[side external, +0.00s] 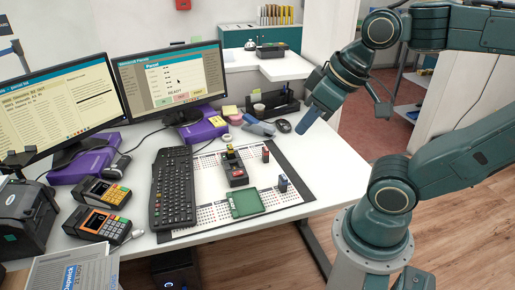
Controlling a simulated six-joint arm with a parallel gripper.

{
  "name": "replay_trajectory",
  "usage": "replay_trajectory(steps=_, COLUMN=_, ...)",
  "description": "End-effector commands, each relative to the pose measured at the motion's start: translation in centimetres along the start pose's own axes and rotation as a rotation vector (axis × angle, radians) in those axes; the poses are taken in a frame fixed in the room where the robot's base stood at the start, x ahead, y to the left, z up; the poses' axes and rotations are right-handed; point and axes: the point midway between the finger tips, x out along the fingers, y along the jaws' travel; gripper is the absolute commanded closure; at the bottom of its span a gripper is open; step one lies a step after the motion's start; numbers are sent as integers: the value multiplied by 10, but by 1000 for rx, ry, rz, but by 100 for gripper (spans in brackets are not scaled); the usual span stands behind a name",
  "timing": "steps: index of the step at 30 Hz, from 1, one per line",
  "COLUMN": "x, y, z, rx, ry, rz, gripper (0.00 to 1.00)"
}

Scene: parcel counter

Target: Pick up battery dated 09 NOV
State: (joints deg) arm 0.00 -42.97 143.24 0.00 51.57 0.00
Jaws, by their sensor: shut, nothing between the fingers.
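A small upright red battery (265,154) stands on the white mat at its right side. A small upright blue battery (283,183) stands nearer the mat's right front. A dark device (236,172) lies on the mat left of the red one, with a yellow-and-dark piece (231,153) at its far end; I cannot tell whether that piece is a battery. Date labels are too small to read, so I cannot tell which is 09 NOV. My gripper (305,122) is shut and empty, above and to the right of the batteries, apart from them.
A green board (246,203) lies at the mat's front. A black keyboard (173,187) lies along its left, with card terminals (103,191) beyond. The desk right of the mat (335,175) is clear.

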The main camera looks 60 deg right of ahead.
Motion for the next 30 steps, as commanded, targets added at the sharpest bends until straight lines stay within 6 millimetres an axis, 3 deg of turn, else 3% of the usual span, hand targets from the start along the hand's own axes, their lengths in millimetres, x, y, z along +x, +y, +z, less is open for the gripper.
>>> replay_trajectory(steps=10, x=0, y=0, z=0, rx=0, ry=0, rz=0, gripper=100)
replay_trajectory(steps=17, x=0, y=0, z=0, rx=0, ry=0, rz=0, gripper=57)
replay_trajectory(steps=18, x=0, y=0, z=0, rx=0, ry=0, rz=0, gripper=55)
replay_trajectory(steps=30, x=0, y=1, z=-5, rx=8, ry=-4, rz=3, gripper=55)
